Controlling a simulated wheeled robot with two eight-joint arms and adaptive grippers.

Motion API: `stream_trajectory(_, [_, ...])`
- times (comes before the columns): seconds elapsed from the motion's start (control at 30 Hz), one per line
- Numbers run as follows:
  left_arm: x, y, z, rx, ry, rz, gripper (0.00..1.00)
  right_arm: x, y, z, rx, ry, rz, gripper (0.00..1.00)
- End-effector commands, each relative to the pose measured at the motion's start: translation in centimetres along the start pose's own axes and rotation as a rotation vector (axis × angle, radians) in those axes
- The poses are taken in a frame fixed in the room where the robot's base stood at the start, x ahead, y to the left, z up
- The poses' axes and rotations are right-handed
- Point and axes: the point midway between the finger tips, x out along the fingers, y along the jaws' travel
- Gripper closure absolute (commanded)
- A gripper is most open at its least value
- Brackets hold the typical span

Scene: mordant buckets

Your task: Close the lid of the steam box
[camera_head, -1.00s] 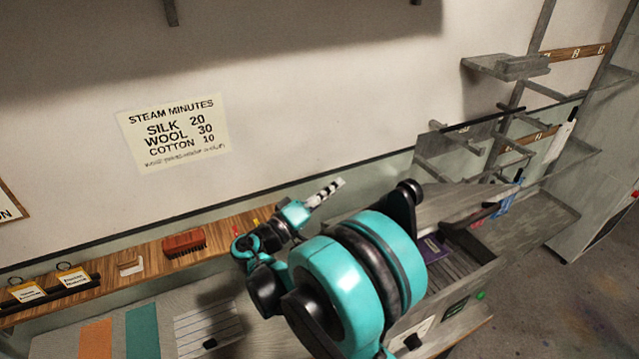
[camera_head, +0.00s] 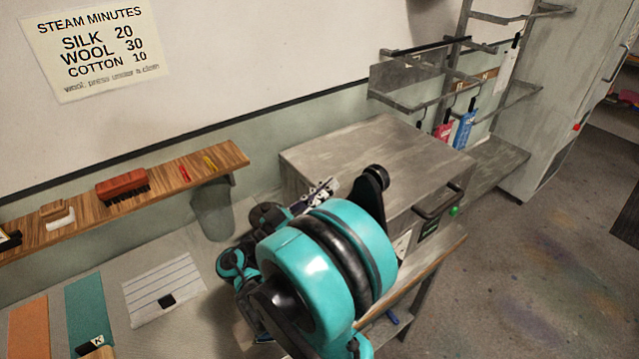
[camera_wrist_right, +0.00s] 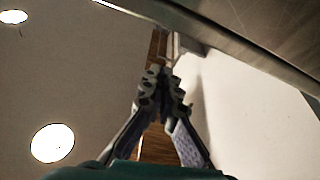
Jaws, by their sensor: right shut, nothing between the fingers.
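The steam box (camera_head: 345,150) is a grey box on the bench in the head view, right of centre. Its lid lies flat over the top, with no gap that I can see and no contents showing. A dark bar handle (camera_head: 438,203) is at its front, above a green button. My teal right arm hides its lower left part. My right gripper (camera_head: 328,188) is in front of the box's left side in the head view; I cannot tell if it touches. In the right wrist view its fingers (camera_wrist_right: 165,76) are together and empty. My left gripper is not in view.
A wooden shelf (camera_head: 85,215) with a red brush (camera_head: 123,186) runs along the wall at left. Orange and teal cloths and a striped sheet (camera_head: 163,289) lie on the bench. Grey racks (camera_head: 455,75) stand behind the box. The floor at right is clear.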

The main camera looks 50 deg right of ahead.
Motion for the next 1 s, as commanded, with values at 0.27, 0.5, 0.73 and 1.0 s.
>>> stream_trajectory(0.27, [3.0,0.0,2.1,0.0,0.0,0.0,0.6,-1.3,0.0,3.8,0.059,0.0,0.021,1.0])
stream_trajectory(0.5, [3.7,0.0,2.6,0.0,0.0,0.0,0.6,-1.6,-0.1,4.7,0.057,-0.001,0.02,1.0])
stream_trajectory(0.73, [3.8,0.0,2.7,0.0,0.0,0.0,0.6,-1.7,-0.1,4.9,0.056,-0.006,0.019,1.0])
stream_trajectory(1.0, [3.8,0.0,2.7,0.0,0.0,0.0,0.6,-1.7,-0.1,4.9,0.055,-0.006,0.019,1.0])
